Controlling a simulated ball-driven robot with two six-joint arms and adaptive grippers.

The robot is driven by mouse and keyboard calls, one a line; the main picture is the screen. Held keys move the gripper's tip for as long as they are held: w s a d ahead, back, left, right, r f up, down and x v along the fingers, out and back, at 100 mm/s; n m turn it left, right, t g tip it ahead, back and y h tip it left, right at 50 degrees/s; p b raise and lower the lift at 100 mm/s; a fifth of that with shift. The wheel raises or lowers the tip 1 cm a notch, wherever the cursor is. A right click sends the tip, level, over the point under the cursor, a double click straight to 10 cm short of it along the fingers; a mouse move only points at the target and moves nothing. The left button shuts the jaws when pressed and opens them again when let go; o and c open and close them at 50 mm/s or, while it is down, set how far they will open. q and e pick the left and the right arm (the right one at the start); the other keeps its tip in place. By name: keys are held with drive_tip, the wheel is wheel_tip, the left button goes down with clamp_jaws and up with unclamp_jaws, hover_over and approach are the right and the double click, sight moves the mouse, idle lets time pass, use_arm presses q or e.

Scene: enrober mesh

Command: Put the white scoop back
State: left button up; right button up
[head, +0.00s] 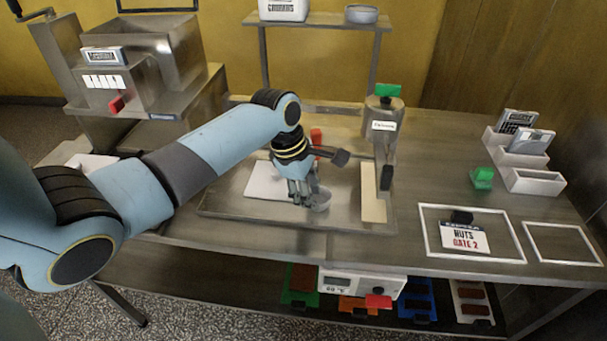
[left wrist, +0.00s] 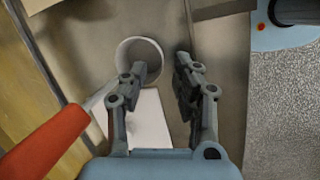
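A scoop with a round, pale grey-white bowl (head: 319,200) is at my left gripper, over the metal tray. In the left wrist view its bowl (left wrist: 139,50) is up beside the left finger, which covers part of its rim. A red handle (left wrist: 45,143) runs to the lower left there, close to the camera; a bit of red (head: 316,135) shows behind my wrist in the head view. My left gripper (left wrist: 163,68) has its fingers apart with a clear gap and nothing seen between them. My right gripper is not in view.
The metal tray (head: 225,203) holds a white sheet (head: 262,182) and a cream strip (head: 373,195). A metal canister (head: 384,112) with a green top stands behind. White frames, one with a nuts card (head: 464,238), and a white stepped holder (head: 533,181) lie right. A hopper machine (head: 150,75) is at left.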

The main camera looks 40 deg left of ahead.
use_arm(q)
drive_tip(key=v, duration=1)
drive_tip(key=shift+r, duration=0.35)
drive_tip(key=shift+s+a, duration=0.1)
drive_tip(key=shift+a, duration=0.05)
drive_tip(key=s+d+r+m+t+y, duration=0.1)
drive_tip(key=s+d+r+m, duration=0.15)
drive_tip(key=s+m, duration=0.8)
drive_tip(key=s+d+r+m+y, duration=0.1)
drive_tip(key=s+d+m+y, duration=0.15)
drive_tip(key=s+m, duration=0.8)
wheel_tip(320, 180, down, 39)
drive_tip(key=s+a+g+b, duration=0.1)
drive_tip(key=s+a+b, duration=0.1)
drive_tip(key=b, duration=1)
drive_tip(key=s+f+b, duration=0.4)
drive_tip(key=s+f, duration=0.5)
drive_tip(key=f, duration=0.3)
drive_tip(key=s+a+f+g+b, duration=0.1)
drive_tip(key=s+f+b, duration=0.3)
drive_tip(key=s+f, duration=0.5)
wheel_tip(320, 180, down, 4)
drive_tip(key=shift+r+h+b, duration=0.1)
drive_tip(key=shift+h+b, duration=0.25)
